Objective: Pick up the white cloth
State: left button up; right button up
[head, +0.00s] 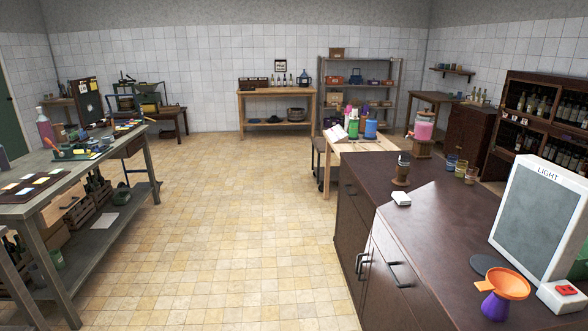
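A small white item (401,199), which looks like a folded cloth, lies on the dark brown counter (440,205) at the right, near its left edge. It is too small to tell for certain that it is cloth. A flat white sheet (104,220) lies on the lower shelf of the grey workbench at the left; I cannot tell whether it is cloth or paper. Neither of my grippers is in view.
The counter also bears a brown spool-like object (401,172), several small glasses (461,168), an orange funnel (503,283) and a light panel (540,220). The grey workbench (70,178) stands left. The tiled floor (225,215) between is clear.

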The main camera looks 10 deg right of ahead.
aim_at(402, 198)
jog(key=i+z, duration=0.15)
jog(key=i, duration=0.3)
jog(key=i+j+z, duration=0.15)
jog(key=i, duration=0.3)
jog(key=i+z, duration=0.15)
jog(key=i, duration=0.3)
jog(key=i+j+z, duration=0.15)
jog(key=i, duration=0.3)
jog(key=j, duration=0.1)
